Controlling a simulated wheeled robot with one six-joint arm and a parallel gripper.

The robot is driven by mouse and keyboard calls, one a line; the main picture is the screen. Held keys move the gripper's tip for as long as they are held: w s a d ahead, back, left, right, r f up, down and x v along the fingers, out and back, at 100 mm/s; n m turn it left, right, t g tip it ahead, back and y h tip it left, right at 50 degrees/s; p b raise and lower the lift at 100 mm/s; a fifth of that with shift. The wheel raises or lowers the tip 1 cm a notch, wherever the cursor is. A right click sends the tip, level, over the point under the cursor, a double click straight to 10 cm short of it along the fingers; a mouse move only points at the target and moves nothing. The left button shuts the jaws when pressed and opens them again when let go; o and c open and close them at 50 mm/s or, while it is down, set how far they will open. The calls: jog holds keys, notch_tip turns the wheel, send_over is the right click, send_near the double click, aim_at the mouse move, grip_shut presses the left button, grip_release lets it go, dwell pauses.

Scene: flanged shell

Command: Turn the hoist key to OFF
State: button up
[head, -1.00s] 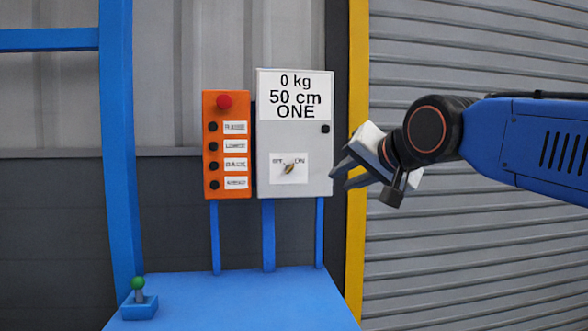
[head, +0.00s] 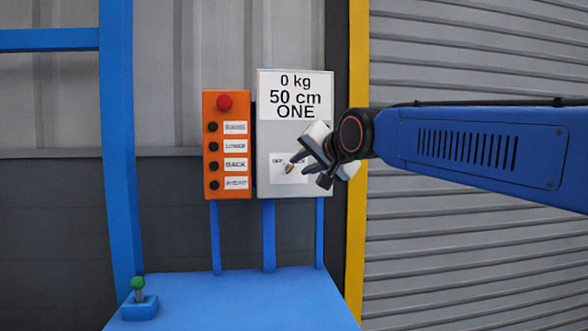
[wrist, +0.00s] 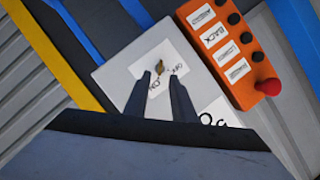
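The brass hoist key (head: 289,169) sits on a white plate on the front of the grey control box (head: 295,190). OFF is printed to its upper left in the head view; my gripper covers the ON side. In the wrist view the key (wrist: 160,68) shows just beyond my fingertips, between their lines, with ON and OFF printed nearby. It appears tilted toward ON. My gripper (head: 303,165) is in front of the box, just right of the key. In the wrist view my gripper (wrist: 159,77) is open and empty. I cannot tell whether a finger touches the key.
An orange button box (head: 226,190) with a red knob and several black buttons stands just left of the grey box. A blue table (head: 230,295) with a green-topped lever (head: 138,284) is below. A yellow post (head: 357,230) stands right of the box.

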aim_at(292, 168)
jog(key=shift+x, duration=2.95)
grip_shut()
